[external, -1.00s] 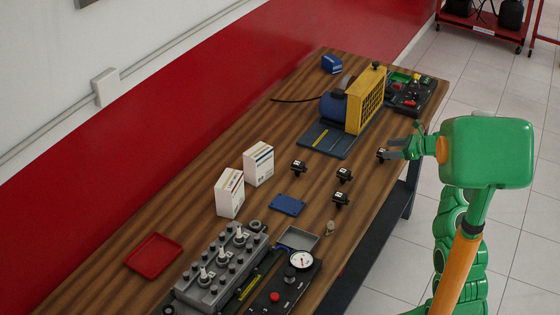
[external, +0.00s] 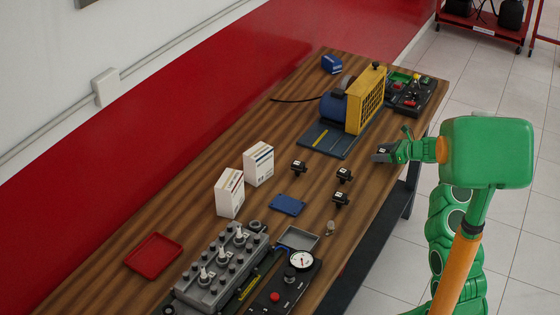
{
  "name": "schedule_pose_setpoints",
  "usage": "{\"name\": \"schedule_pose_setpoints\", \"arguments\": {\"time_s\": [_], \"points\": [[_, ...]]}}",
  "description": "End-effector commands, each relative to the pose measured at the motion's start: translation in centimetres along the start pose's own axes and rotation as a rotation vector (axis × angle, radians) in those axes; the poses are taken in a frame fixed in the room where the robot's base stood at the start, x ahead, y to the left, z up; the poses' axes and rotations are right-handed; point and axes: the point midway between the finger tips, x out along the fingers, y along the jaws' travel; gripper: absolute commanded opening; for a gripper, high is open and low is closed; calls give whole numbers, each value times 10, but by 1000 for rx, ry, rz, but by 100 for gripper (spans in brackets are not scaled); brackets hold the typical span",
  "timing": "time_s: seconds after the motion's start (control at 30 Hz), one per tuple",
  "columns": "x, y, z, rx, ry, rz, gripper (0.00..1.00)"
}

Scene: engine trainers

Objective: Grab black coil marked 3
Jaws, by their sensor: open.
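Several small black coils with white-marked tops stand on the wooden table; the markings are too small to read. One coil (external: 299,167) is at the left, one (external: 344,175) in the middle and one (external: 340,199) nearer the front. Another coil (external: 382,151) is near the table's right edge, right at my gripper's fingers and partly hidden by them. My gripper (external: 384,153) is open, low at that edge, with its fingers around or beside this coil; I cannot tell which.
A yellow and blue machine (external: 352,98) stands behind the coils on a dark mat. Two white boxes (external: 258,163), a blue pad (external: 287,205), a grey tray (external: 297,239) and an engine block (external: 221,266) stand nearer. A red tray (external: 154,252) lies left.

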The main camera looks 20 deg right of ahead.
Motion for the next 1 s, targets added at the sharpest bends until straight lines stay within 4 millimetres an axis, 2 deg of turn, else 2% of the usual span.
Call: {"name": "schedule_pose_setpoints", "arguments": {"time_s": [0.1,0.33,0.73,1.0], "points": [[11,1,-1,0,2,2,68],[12,0,-1,0,1,0,68],[12,0,-1,0,1,0,7],[11,0,1,-1,0,0,7]]}}
